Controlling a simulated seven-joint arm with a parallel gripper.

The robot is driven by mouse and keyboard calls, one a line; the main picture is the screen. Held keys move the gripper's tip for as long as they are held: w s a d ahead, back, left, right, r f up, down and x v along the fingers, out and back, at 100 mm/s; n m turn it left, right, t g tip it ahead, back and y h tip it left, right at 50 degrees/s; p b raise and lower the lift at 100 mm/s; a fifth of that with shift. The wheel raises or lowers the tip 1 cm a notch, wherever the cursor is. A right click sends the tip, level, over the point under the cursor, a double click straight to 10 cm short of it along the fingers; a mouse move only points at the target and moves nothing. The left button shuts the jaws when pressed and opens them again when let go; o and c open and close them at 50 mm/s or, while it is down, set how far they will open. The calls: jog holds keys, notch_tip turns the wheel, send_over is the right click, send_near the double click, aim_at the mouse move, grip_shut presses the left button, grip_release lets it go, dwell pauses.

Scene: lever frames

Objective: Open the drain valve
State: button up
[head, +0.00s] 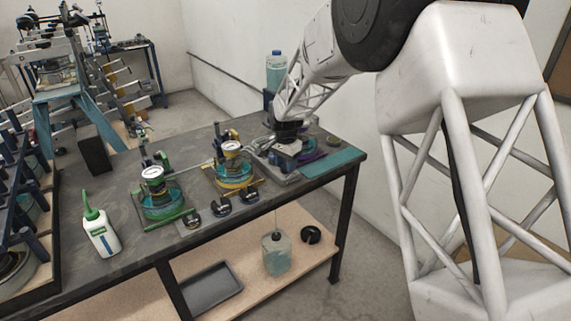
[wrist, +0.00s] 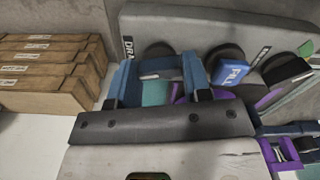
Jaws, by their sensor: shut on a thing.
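In the wrist view my gripper (wrist: 160,76) is shut on a blue block-like handle (wrist: 158,68) with a pale label, which sits between its two blue fingers. A plate beside it carries a partly hidden label starting "DRA" (wrist: 127,48). To the right stands a similar blue handle (wrist: 235,72) with a white label that looks like "FILL". In the head view my gripper (head: 286,150) is low over the right part of the bench, at a unit with purple parts (head: 310,158). My arm and gripper hide most of that unit, and the valve's angle cannot be told.
Left of my gripper stand a yellow-based gauge unit (head: 232,172) and a green-based one (head: 158,195) on the dark bench (head: 120,182). A green-capped white bottle (head: 101,233) stands further left. A clear container (head: 276,256) and a tray (head: 208,288) are on the lower shelf.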

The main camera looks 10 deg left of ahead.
jog(key=o, duration=0.9)
jog(key=shift+r, duration=0.1)
jog(key=shift+r, duration=3.8)
jog(key=shift+d+r, duration=0.1)
